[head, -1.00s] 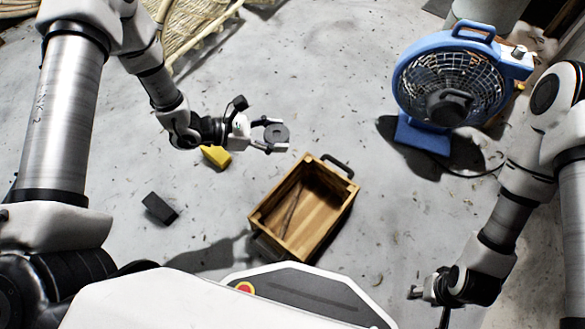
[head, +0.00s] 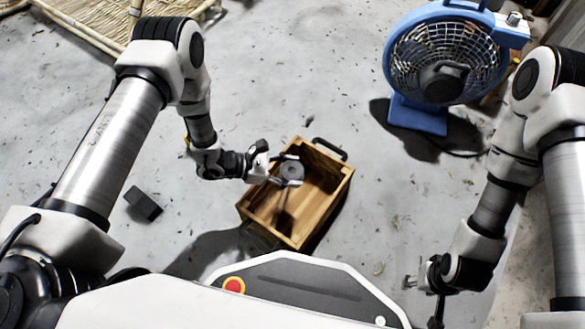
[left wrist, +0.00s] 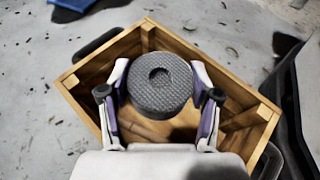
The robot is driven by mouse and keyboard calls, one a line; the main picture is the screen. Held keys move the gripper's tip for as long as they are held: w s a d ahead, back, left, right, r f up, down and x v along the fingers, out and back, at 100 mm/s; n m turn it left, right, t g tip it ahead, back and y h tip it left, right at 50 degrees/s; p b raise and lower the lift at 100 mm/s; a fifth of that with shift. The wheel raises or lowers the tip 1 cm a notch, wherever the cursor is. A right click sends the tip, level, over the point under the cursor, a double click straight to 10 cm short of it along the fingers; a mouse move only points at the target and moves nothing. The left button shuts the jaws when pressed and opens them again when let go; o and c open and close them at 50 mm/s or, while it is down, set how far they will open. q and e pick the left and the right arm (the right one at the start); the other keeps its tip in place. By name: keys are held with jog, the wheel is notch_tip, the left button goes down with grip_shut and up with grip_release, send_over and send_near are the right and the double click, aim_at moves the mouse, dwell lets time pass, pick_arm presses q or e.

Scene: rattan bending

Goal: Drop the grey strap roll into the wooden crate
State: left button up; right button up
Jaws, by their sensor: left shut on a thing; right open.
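The grey strap roll (head: 291,171) is a short round disc with a hollow in its middle. My left gripper (head: 284,172) is shut on it and holds it over the wooden crate (head: 325,213). In the left wrist view the strap roll (left wrist: 160,85) sits between the two fingers of my left gripper (left wrist: 160,100), with the crate's rim (left wrist: 215,68) around and below it. The crate is open-topped with dark handles at its ends. My right gripper (head: 410,283) is open and empty at the lower right, away from the crate.
A blue fan (head: 440,75) stands on the floor at the upper right. A dark block (head: 143,204) lies on the floor left of the crate. Woven rattan (head: 75,25) lies at the upper left. The floor between crate and fan is clear.

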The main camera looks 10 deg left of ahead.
pick_arm(q)
jog(key=o, duration=1.2)
jog(key=shift+r, duration=0.1)
jog(key=shift+s+a+r, duration=0.1)
jog(key=shift+a, duration=0.2)
jog(key=v, duration=1.1)
